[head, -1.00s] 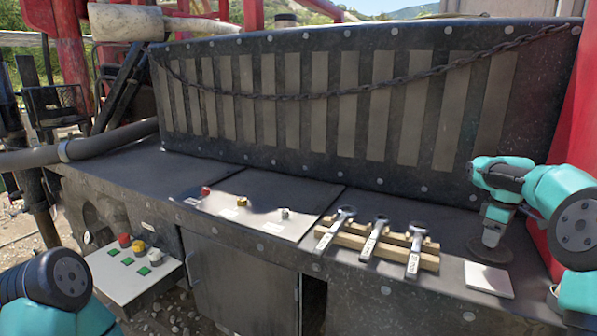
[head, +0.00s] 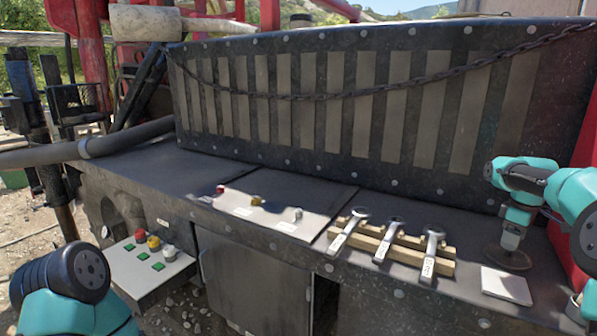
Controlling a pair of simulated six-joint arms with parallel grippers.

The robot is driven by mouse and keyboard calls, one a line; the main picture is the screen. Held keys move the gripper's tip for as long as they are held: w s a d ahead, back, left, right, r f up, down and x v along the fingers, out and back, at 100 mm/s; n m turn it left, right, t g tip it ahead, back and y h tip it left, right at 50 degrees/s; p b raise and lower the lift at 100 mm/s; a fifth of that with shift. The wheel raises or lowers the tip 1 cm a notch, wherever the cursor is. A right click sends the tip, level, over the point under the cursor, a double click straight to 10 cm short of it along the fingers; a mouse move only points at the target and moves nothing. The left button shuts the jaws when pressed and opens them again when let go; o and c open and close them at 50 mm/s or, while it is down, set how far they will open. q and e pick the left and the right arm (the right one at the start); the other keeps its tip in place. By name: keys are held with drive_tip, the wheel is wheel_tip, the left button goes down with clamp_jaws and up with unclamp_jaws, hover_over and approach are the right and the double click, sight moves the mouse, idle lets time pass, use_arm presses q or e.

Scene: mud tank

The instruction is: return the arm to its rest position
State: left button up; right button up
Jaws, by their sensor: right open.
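My right arm comes in from the right edge, teal and black. Its right gripper (head: 511,238) points down low over the dark bench, above a dark round patch, and is open. Nothing shows between its jaws, though the fingertips are small and partly unclear. My left arm (head: 70,290) shows at the lower left as a teal and black joint. Its gripper is outside the picture.
Three wrenches (head: 390,240) lie on a wooden rack (head: 445,268) left of my right gripper. A white square plate (head: 506,284) lies just in front of it. A button panel (head: 140,268) is near my left arm. A chain (head: 330,95) hangs across the back wall.

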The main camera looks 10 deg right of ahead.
wheel_tip(320, 180, up, 9)
wheel_tip(320, 180, down, 12)
drive_tip(key=shift+r, duration=2)
drive_tip(key=shift+s+a+r, duration=0.2)
drive_tip(key=shift+s+a, duration=1.35)
drive_tip(key=shift+a, duration=0.25)
drive_tip(key=shift+s+a+r, duration=0.2)
drive_tip(key=shift+s+a, duration=1.4)
drive_tip(key=shift+a, duration=0.15)
drive_tip(key=shift+s+a+r, duration=0.2)
drive_tip(key=shift+s+a, duration=1.35)
drive_tip(key=shift+a, duration=0.25)
